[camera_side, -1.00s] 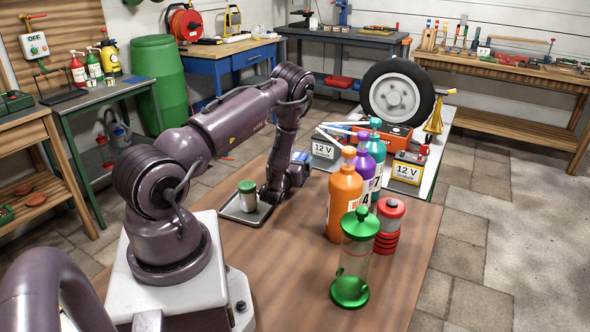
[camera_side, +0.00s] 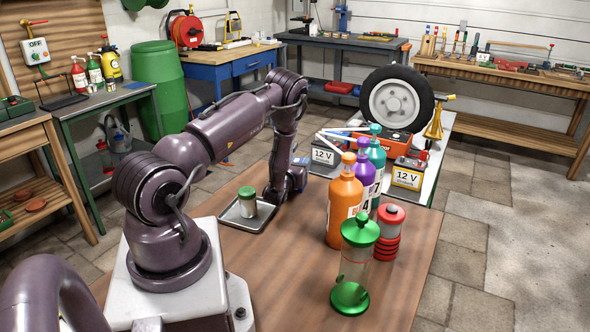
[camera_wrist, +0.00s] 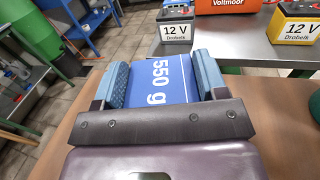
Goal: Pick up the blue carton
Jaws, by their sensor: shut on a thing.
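The blue carton (camera_wrist: 160,80), printed "550 g" in white, is between the two blue-grey pads of my gripper (camera_wrist: 162,72) in the wrist view. The pads are shut on its two sides. In the side view my gripper (camera_side: 298,170) is at the far edge of the wooden table, just past the small tray. There my wrist hides most or all of the carton. I cannot tell whether the carton touches the table.
A grey tray (camera_side: 232,221) with a green-lidded jar (camera_side: 247,202) sits near my wrist. Several bottles, including an orange one (camera_side: 343,210), stand to the right with a green-capped clear cylinder (camera_side: 355,265). Batteries (camera_side: 407,176) are on the bench beyond.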

